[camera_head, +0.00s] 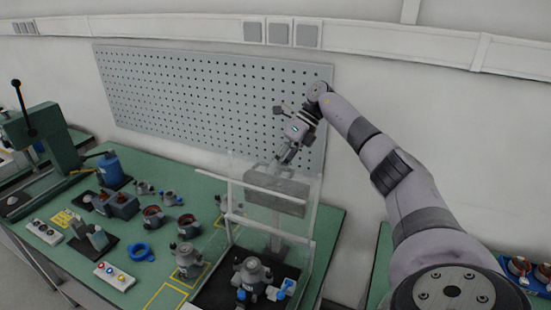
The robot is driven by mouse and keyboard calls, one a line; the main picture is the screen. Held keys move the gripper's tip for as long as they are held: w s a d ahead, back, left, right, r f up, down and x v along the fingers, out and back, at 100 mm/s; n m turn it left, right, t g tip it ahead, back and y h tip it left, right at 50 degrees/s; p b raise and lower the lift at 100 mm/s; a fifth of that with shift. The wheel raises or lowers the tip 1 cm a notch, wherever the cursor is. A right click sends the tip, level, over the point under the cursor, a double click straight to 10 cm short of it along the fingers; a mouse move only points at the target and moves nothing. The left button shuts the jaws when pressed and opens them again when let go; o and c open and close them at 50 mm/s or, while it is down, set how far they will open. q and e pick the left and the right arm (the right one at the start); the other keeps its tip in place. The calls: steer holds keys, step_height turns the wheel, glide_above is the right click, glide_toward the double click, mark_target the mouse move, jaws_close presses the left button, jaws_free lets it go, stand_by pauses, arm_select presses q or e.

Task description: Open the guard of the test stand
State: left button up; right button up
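The test stand's guard (268,231) is a clear box-like cover with pale bars, at the front right of the green table. Its clear panels rise around a grey block on a post (276,187). Below, a grey motor-like unit (252,271) with a blue part sits on the stand's black base. My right gripper (287,156) points down near the guard's upper edge, above the grey block. I cannot tell whether it touches the guard, or whether its fingers are open or shut. The guard's exact position is hard to read through the clear panels. My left gripper is out of view.
Several stator parts and housings (152,215) lie left of the stand on the green table (150,184). A green press (40,145) stands at the far left. A grey pegboard (200,95) is on the wall behind. A blue tray (527,275) is at the right.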

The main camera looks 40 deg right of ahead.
steer(key=shift+o, duration=1.2)
steer(key=shift+w+d+r, duration=0.1)
steer(key=shift+w+d, duration=0.1)
steer(key=shift+w, duration=0.15)
steer(key=shift+o, duration=0.2)
steer(key=shift+s+r, duration=0.2)
steer(key=shift+r, duration=0.05)
steer(key=shift+w, duration=0.1)
steer(key=shift+d+r, duration=0.1)
steer(key=v, duration=0.7)
